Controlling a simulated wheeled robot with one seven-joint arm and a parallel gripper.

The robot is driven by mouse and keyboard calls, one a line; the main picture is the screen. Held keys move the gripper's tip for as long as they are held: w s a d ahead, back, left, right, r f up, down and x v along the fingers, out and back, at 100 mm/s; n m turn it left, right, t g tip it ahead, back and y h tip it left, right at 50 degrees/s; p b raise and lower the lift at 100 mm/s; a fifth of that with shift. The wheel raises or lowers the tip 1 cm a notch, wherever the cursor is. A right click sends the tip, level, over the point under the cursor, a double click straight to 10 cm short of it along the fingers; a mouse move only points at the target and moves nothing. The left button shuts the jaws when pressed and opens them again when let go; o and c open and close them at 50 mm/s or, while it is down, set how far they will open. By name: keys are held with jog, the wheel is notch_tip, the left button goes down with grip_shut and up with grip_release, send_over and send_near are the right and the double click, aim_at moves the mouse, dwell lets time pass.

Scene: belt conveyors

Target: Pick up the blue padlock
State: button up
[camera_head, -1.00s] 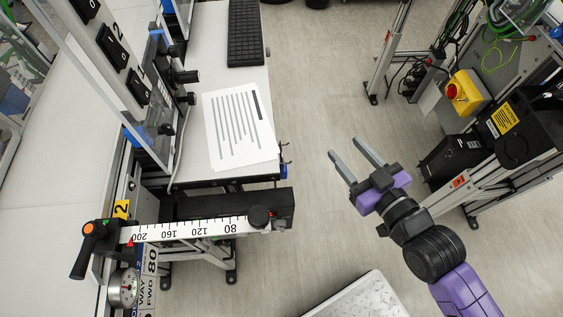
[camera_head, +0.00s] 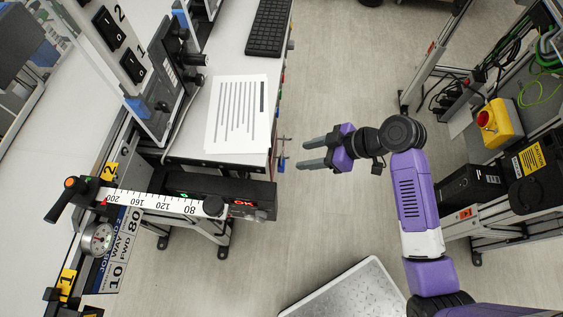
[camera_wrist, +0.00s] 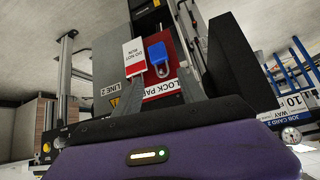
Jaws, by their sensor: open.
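The blue padlock (camera_wrist: 157,52) shows in the wrist view, with its shackle toward the bottom of the picture, in front of a red and grey lock board (camera_wrist: 160,90). A red and white tag (camera_wrist: 134,56) hangs just left of it. My gripper (camera_head: 302,154) is open and empty in the head view, its fingers pointing left toward the table's right edge. In the wrist view the padlock appears between and beyond the fingers, apart from them. In the head view the padlock is too small to tell for sure among small parts at the table edge.
The white table (camera_head: 185,145) holds a printed sheet (camera_head: 238,112) and a black keyboard (camera_head: 268,27). A scale bar (camera_head: 150,202) juts out below it. A yellow box with a red button (camera_head: 497,122) is at the right. Floor between is clear.

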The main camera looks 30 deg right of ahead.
aim_at(288, 158)
jog(key=shift+a+r+p+x, duration=0.1)
jog(key=shift+x, duration=1.05)
jog(key=shift+a+r+p+x, duration=0.1)
jog(key=shift+a+p+x, duration=0.05)
jog(key=shift+x, duration=1)
jog(key=shift+a+r+p+x, duration=0.1)
jog(key=shift+x, duration=1.05)
jog(key=shift+w, duration=0.1)
grip_shut()
